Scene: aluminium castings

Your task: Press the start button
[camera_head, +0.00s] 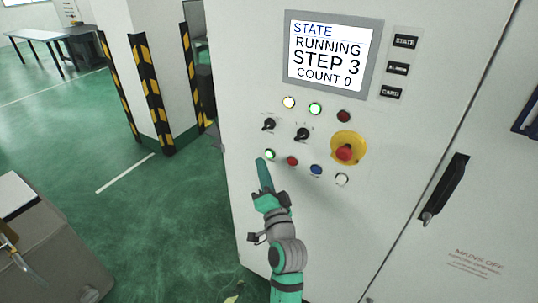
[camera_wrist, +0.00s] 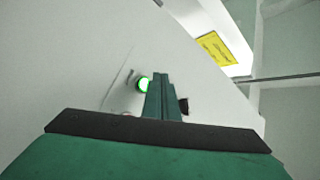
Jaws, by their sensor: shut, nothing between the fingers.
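The green start button (camera_head: 270,154) is lit at the left end of the lower button row on the white control cabinet. In the wrist view a lit green button (camera_wrist: 144,84) shows just left of the fingertips. My gripper (camera_head: 262,161) is shut and empty, its fingers pointing up at the cabinet just below and left of the green button. Whether the fingertips touch the panel I cannot tell. In the wrist view my gripper (camera_wrist: 162,78) partly covers a dark button at right. The screen (camera_head: 328,52) reads STATE RUNNING, STEP 3, COUNT 0.
A red emergency stop (camera_head: 344,152) on a yellow ring sits to the right. Red (camera_head: 292,160), blue (camera_head: 316,169) and white (camera_head: 341,179) buttons continue the lower row. Two black selector knobs (camera_head: 302,134) sit above. A striped pillar (camera_head: 150,85) stands behind left; the green floor between is open.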

